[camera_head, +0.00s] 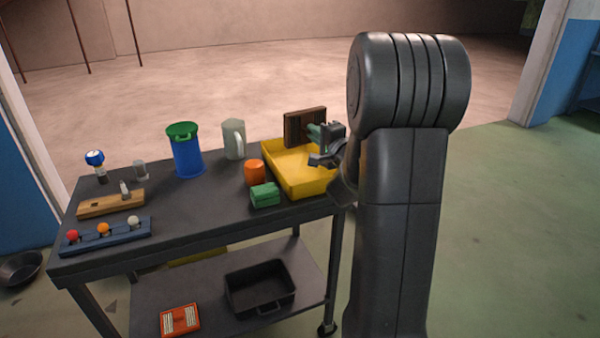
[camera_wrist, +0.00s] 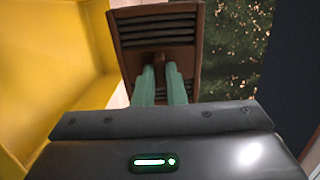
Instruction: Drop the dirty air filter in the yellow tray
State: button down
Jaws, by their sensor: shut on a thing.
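The dirty air filter (camera_head: 304,127) is a brown-framed panel with dark pleats. My gripper (camera_head: 315,131) is shut on it with green fingers. In the head view it shows at the back end of the yellow tray (camera_head: 308,184), upright and around the height of the tray's far rim. In the wrist view the filter (camera_wrist: 155,38) stands ahead of the green fingers (camera_wrist: 159,80), with the yellow tray (camera_wrist: 60,75) to its left. I cannot tell whether the filter touches the tray. My arm hides part of the tray's right side.
The tray stands on a dark cart (camera_head: 215,205). An orange cup (camera_head: 255,172) and a green box (camera_head: 265,195) are close to its left. A white pitcher (camera_head: 233,140) and a blue bin (camera_head: 186,153) stand farther left. A black crate (camera_head: 259,288) sits on the lower shelf.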

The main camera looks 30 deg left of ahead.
aim_at(308, 139)
jog(key=shift+f+b, duration=1.2)
jog(key=shift+f, duration=0.45)
jog(key=c, duration=1.4)
grip_release()
jog(key=shift+s+d, duration=0.1)
jog(key=p+v, duration=0.2)
jog(key=v, duration=1.1)
jog(key=shift+d, duration=0.25)
jog(key=shift+s, duration=0.1)
